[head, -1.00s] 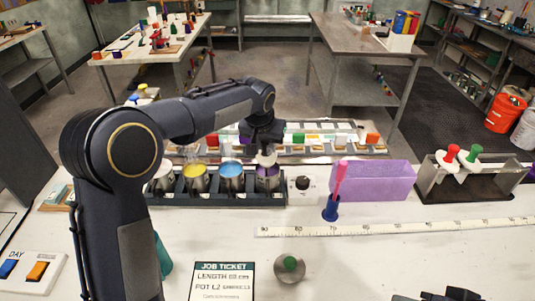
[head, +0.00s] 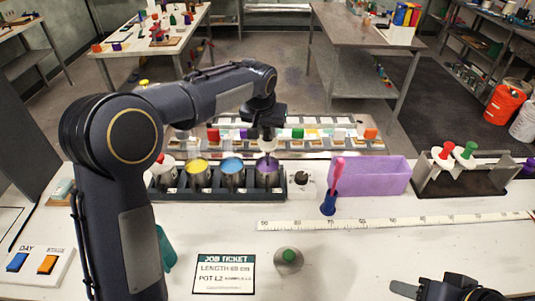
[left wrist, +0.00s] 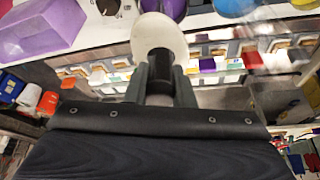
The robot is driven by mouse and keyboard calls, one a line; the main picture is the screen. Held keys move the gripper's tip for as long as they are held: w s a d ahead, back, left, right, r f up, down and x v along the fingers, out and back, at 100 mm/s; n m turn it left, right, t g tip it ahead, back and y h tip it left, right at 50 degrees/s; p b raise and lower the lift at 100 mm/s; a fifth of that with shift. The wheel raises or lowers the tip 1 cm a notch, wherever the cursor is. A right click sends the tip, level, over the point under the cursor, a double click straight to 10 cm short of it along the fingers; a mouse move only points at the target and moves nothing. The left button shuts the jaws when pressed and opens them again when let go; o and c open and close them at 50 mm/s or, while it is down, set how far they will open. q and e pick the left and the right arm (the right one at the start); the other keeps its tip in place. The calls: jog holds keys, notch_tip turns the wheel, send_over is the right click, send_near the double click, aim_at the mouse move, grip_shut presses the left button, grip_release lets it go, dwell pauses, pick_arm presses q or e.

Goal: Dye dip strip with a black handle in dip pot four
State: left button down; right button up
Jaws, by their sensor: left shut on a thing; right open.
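My left gripper (head: 267,122) is shut on a dip strip whose white round collar (left wrist: 160,38) shows just beyond the fingers in the left wrist view. The strip hangs upright over the purple pot (head: 267,178), rightmost in the dark pot rack (head: 215,195). I cannot tell whether its lower end is inside the pot. To the left are the blue pot (head: 232,178), the yellow pot (head: 198,179) and a partly hidden pot (head: 164,180). My right gripper (head: 455,291) is open and empty at the bottom right.
Right of the pots are a small dial box (head: 302,186), a pink-handled tool in a blue holder (head: 329,203), a purple bin (head: 367,178) and a rack (head: 462,178) with red- and green-handled strips. A ruler (head: 390,221), job ticket (head: 224,274) and green-knobbed weight (head: 289,261) lie in front.

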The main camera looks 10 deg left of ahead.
pick_arm(q)
jog(key=shift+f+b, duration=3.2)
jog(key=shift+f, duration=1.05)
jog(key=shift+r, duration=0.15)
jog(key=shift+d+r+p, duration=0.15)
jog(key=shift+d+p, duration=0.15)
jog(key=shift+a, duration=0.15)
jog(key=shift+s+a+f, duration=0.1)
jog(key=shift+a+f, duration=0.1)
jog(key=shift+a, duration=0.3)
jog(key=shift+r, duration=0.1)
